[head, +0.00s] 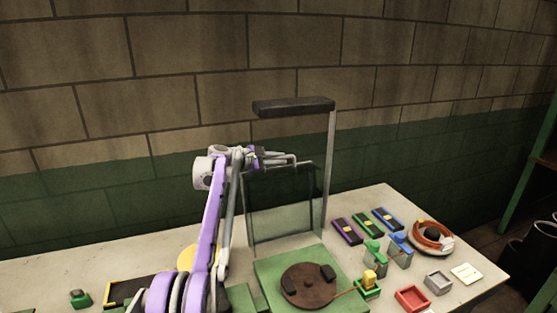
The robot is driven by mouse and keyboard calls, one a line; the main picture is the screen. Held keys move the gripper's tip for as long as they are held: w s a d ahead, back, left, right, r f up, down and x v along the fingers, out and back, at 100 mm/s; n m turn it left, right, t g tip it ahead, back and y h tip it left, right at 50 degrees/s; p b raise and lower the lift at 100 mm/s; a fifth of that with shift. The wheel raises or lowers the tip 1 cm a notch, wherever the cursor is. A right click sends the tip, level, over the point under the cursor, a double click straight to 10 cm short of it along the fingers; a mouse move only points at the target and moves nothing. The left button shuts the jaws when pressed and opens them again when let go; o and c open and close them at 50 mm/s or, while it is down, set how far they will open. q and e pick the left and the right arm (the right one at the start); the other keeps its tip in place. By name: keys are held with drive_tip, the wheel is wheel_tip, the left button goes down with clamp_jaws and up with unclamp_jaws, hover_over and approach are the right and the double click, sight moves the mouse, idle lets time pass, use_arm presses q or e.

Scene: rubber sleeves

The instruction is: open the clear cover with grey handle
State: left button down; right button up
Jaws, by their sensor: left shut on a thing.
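The clear cover (283,205) is a see-through dark-tinted panel. It stands roughly upright at the back of a green base (267,271), which carries a round brown disc (308,286) with dark blocks on it. My left gripper (293,161) is at the panel's top edge and is shut on the cover's handle. The handle itself is small here and largely hidden by the fingers. My left arm crosses in front of the panel's left side. My right gripper is not in view.
A grey post (329,175) with a dark bar (293,106) on top rises beside and above the cover. Right of the base are several coloured blocks, a red tray (412,299), a grey tray (438,282) and a round dish (430,237). A brick wall stands behind.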

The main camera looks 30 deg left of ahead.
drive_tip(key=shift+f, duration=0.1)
use_arm(q)
drive_tip(key=shift+s+d, duration=0.15)
drive_tip(key=shift+d, duration=0.1)
drive_tip(key=shift+m+t, duration=0.5)
drive_tip(key=shift+m, duration=0.3)
drive_tip(key=s+d, duration=0.1)
drive_tip(key=s+d+r+b, duration=0.1)
drive_tip(key=s+d, duration=0.1)
drive_tip(key=d, duration=0.1)
drive_tip(key=shift+s+d+r+b, duration=0.1)
drive_tip(key=shift+s+r+b, duration=0.15)
drive_tip(key=shift+s+b, duration=0.1)
drive_tip(key=shift+s+d, duration=0.15)
drive_tip(key=shift+d, duration=0.05)
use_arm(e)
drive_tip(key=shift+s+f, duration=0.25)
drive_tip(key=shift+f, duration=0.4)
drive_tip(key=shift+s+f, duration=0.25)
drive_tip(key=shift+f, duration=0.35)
